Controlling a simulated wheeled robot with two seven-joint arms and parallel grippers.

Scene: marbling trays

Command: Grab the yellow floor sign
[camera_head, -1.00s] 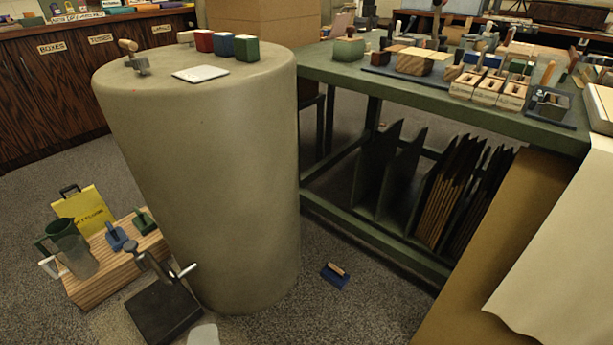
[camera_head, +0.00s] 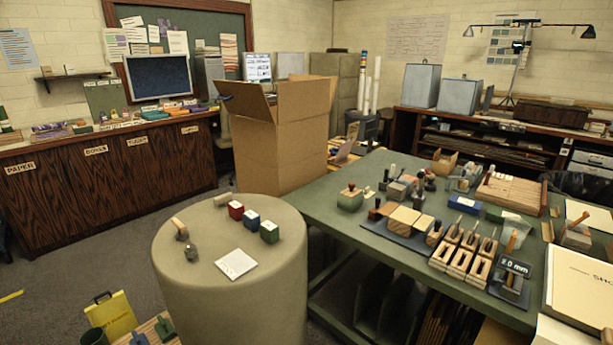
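The yellow floor sign (camera_head: 112,318) stands on the floor at the lower left, with a dark handle at its top. Its lower part is cut off by the frame edge and partly hidden behind a dark green jug (camera_head: 94,337). A striped wooden block (camera_head: 152,328) with small blue and green tools on it is right beside it. Neither of my grippers shows in this view.
A round grey-beige pedestal (camera_head: 228,310) stands right of the sign, and a green worktable (camera_head: 340,215) full of tools fills the right. Wooden cabinets (camera_head: 105,185) line the left wall. A tall cardboard box (camera_head: 280,140) stands behind the pedestal. Grey floor (camera_head: 70,260) is open at the left.

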